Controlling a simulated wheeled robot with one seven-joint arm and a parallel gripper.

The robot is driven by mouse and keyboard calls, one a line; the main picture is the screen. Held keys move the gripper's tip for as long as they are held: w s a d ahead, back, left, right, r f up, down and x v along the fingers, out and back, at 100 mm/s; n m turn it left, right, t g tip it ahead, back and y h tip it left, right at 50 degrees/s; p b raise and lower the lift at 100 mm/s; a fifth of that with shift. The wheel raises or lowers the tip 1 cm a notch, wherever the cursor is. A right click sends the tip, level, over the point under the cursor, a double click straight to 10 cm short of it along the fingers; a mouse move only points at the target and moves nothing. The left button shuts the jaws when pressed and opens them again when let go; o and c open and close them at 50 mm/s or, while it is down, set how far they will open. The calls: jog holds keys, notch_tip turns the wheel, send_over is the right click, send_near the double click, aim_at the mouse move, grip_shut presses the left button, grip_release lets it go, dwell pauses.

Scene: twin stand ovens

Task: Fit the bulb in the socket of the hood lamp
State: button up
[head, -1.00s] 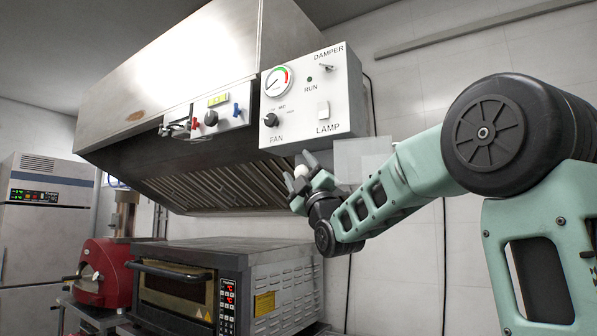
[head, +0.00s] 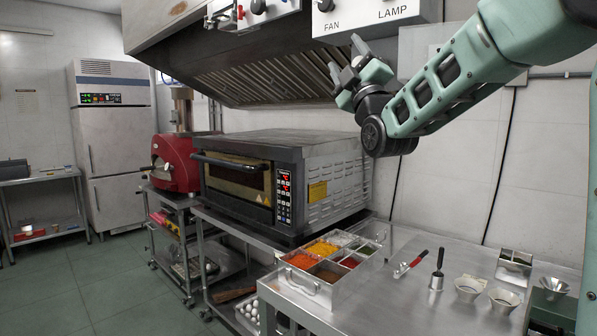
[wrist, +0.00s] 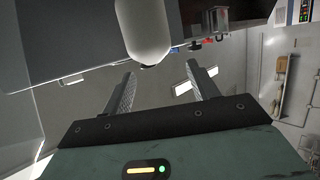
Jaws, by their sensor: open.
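My gripper (head: 346,55) is raised just below the control box with the FAN and LAMP labels, its fingers pointing up. In the wrist view the two fingers of my gripper (wrist: 162,74) are spread apart with nothing clamped between them. The white rounded bulb (wrist: 147,30) shows at the top centre of the wrist view, beyond the fingertips, its rounded end toward my gripper. Its upper end is cut off by the frame. The lamp socket is not visible, so I cannot tell how the bulb is seated. I cannot make out the bulb in the head view.
The hood (head: 250,70) and control box (head: 375,18) are close to my gripper. Below are a dark-topped oven (head: 285,180) and a steel table (head: 420,285) with a spice tray (head: 310,290), a red-handled tool (head: 410,264) and small cups.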

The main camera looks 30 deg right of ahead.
jog(key=s+a+p, duration=0.2)
jog(key=a+p, duration=0.2)
jog(key=a, duration=0.2)
jog(key=w+f+m+g+b, duration=0.1)
jog(key=w+f, duration=0.4)
jog(key=f, duration=0.9)
jog(key=w+a+f+m+g+y+b, duration=0.1)
jog(key=w+f+m+b, duration=0.3)
jog(key=f, duration=1)
jog(key=shift+w+a+m+g, duration=0.25)
jog(key=shift+w+m+g, duration=0.2)
jog(key=shift+g, duration=0.25)
